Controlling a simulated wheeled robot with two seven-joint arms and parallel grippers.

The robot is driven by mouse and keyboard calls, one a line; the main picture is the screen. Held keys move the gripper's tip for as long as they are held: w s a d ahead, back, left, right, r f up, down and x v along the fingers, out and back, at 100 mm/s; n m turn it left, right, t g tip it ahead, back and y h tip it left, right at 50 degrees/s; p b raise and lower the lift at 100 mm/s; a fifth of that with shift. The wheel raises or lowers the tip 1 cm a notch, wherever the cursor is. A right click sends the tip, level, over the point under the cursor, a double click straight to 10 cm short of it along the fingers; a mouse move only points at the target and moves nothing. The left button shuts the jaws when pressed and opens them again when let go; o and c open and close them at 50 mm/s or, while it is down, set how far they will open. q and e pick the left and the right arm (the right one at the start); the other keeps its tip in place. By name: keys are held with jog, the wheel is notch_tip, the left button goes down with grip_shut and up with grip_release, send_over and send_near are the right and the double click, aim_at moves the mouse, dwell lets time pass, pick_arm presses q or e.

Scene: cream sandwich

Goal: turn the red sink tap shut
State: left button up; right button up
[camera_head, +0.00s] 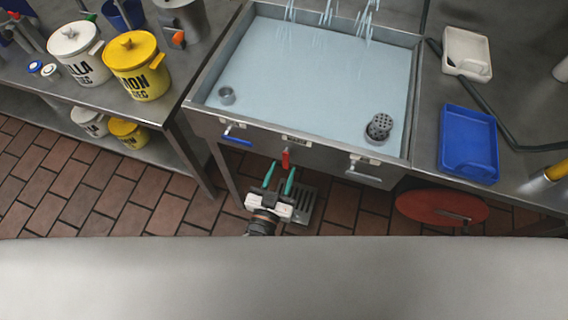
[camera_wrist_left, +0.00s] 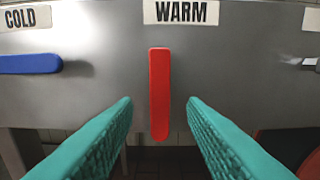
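The red tap handle (camera_wrist_left: 159,95) hangs vertically on the sink front under the WARM label (camera_wrist_left: 181,12) in the left wrist view. It also shows in the head view (camera_head: 286,159), below the sink's front edge. My left gripper (camera_head: 279,180) has teal fingers and is open, just in front of and below the red handle. In the left wrist view its fingertips (camera_wrist_left: 159,100) stand apart on either side of the handle's lower part. I cannot tell whether the handle is between the fingers in depth. My right gripper is not in view.
A blue handle (camera_head: 237,140) under COLD is left of the red one; a metal handle (camera_head: 364,172) is right. The sink basin (camera_head: 300,75) holds water, with streams falling at the back. A red disc (camera_head: 440,207) sits below the right counter. A blue tray (camera_head: 468,145) lies on that counter.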

pick_arm(q)
jog(key=shift+x, duration=1.3)
grip_shut()
